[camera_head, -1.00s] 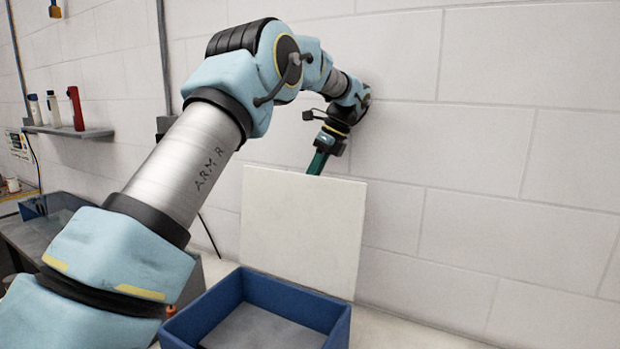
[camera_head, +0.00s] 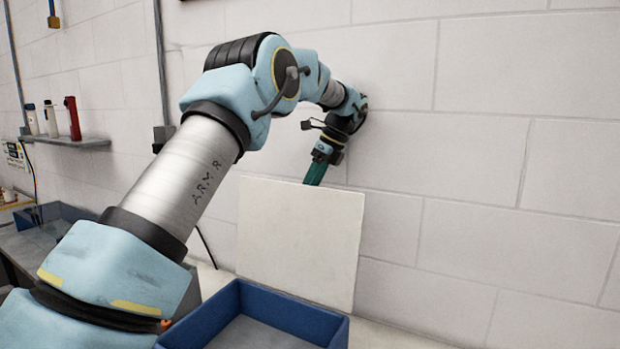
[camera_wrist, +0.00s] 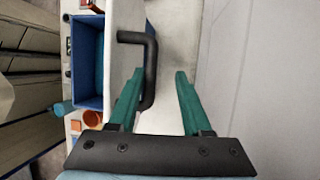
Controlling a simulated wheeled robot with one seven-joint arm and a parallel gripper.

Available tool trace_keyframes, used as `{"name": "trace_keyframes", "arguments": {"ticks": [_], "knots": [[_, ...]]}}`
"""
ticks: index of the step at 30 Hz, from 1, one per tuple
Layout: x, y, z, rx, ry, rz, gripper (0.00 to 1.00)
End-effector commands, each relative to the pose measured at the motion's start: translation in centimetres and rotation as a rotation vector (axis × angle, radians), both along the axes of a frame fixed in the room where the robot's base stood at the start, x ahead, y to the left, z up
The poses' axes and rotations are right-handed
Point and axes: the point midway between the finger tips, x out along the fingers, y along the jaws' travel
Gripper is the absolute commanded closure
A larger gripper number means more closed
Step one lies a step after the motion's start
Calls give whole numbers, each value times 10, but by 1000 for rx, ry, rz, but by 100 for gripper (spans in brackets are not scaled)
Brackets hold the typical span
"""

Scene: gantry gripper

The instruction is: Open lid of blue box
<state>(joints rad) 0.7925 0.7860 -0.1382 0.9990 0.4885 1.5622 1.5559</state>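The blue box (camera_head: 282,313) stands open at the bottom of the head view; it also shows in the wrist view (camera_wrist: 88,102). Its white lid (camera_head: 298,243) stands raised, nearly upright, at the box's far side. In the wrist view, the lid (camera_wrist: 116,62) has a black handle (camera_wrist: 150,70) on its outer face. My gripper (camera_wrist: 160,72) has two green fingers spread apart. The left finger overlaps the handle, and I cannot tell whether they touch. In the head view, my gripper (camera_head: 316,173) is behind the lid, with its fingertips hidden.
A pale block wall (camera_head: 480,150) is close behind the lid and gripper. A shelf (camera_head: 70,141) with bottles hangs at the left. Another blue tray (camera_head: 50,230) is at the far left. Small orange items (camera_wrist: 92,118) lie near the box in the wrist view.

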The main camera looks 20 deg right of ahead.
Motion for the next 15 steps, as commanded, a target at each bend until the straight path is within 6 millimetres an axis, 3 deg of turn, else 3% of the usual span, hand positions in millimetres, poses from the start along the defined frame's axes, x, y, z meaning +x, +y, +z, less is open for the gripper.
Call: {"name": "trace_keyframes", "arguments": {"ticks": [15], "knots": [[0,-1,85,-3,-3,-1,53]]}}
